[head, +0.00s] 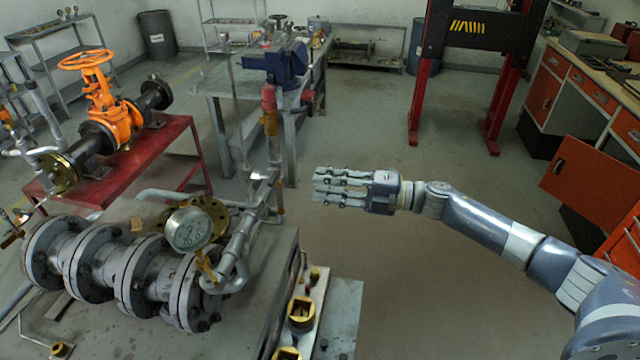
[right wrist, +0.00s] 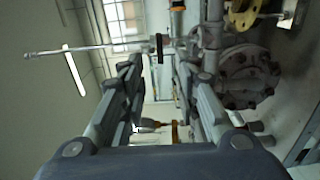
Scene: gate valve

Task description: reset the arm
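My right arm (head: 505,235) reaches in from the lower right in the head view, stretched out to the left. My right gripper (head: 318,184) points left over the open floor, apart from the pipework. Its fingers are spread with a gap between them, and I see nothing held. In the right wrist view the gripper (right wrist: 158,72) also shows open, with pipework and a window beyond the fingers. The orange gate valve (head: 112,118) with its handwheel stands on a red stand (head: 150,165) at the left, far from the gripper. My left arm and gripper are not in view.
A flanged grey pipe (head: 105,265) with a pressure gauge (head: 188,229) lies at the lower left. A workbench with a blue vise (head: 285,65) stands behind. A red press frame (head: 415,85) and orange cabinets (head: 545,90) stand at the right. The middle floor is clear.

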